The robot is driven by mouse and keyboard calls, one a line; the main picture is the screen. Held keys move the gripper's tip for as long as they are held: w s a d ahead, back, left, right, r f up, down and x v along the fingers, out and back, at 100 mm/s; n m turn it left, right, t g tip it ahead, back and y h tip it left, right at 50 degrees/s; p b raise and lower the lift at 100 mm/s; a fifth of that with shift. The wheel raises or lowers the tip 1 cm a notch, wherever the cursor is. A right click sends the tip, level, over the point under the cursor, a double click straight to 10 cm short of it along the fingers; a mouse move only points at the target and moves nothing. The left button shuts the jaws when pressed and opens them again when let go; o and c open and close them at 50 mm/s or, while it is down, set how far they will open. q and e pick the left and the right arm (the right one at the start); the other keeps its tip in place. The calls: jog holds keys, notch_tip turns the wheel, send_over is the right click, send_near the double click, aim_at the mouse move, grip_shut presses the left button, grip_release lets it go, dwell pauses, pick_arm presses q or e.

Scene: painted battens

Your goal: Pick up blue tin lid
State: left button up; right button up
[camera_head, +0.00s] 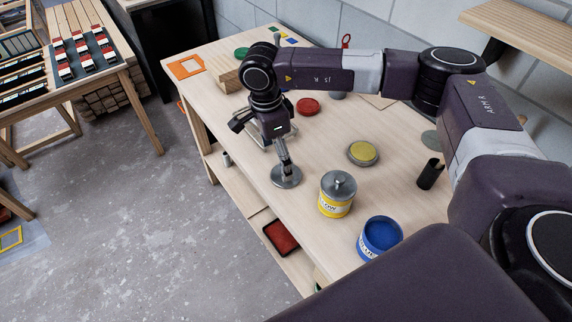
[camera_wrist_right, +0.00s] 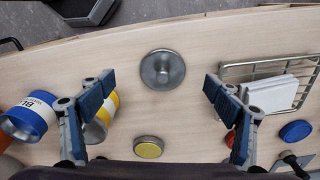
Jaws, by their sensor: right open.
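The blue tin lid (camera_wrist_right: 296,131) is a flat blue disc lying on the bench at the right side of the right wrist view, outside my right fingers. I cannot make it out in the head view, where my arm covers part of the bench. My right gripper (camera_head: 262,134) points down over the bench's front edge area, and it also shows in the wrist view (camera_wrist_right: 160,84). It is open, with nothing held between its fingers. A grey metal disc with an upright handle (camera_head: 286,177) stands below it. My left gripper is not in view.
A wire basket with white sheets (camera_wrist_right: 265,89) lies beside the blue lid. A red lid (camera_head: 308,106) and yellow lid (camera_head: 363,154) lie farther back.

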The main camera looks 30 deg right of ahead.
jog(key=shift+w+d+r, duration=0.1)
jog(key=shift+d+r, duration=0.05)
jog(key=shift+d, duration=0.45)
notch_tip(320, 180, down, 2)
jog(key=shift+d+f+p, duration=0.1)
jog(key=shift+p, duration=0.65)
jog(key=f+p, duration=0.1)
jog(key=f, duration=0.1)
jog(key=d+f+p, duration=0.1)
jog(key=f, duration=0.1)
jog(key=shift+d+f, duration=0.1)
jog(key=shift+f, duration=0.45)
jog(key=shift+c, duration=0.5)
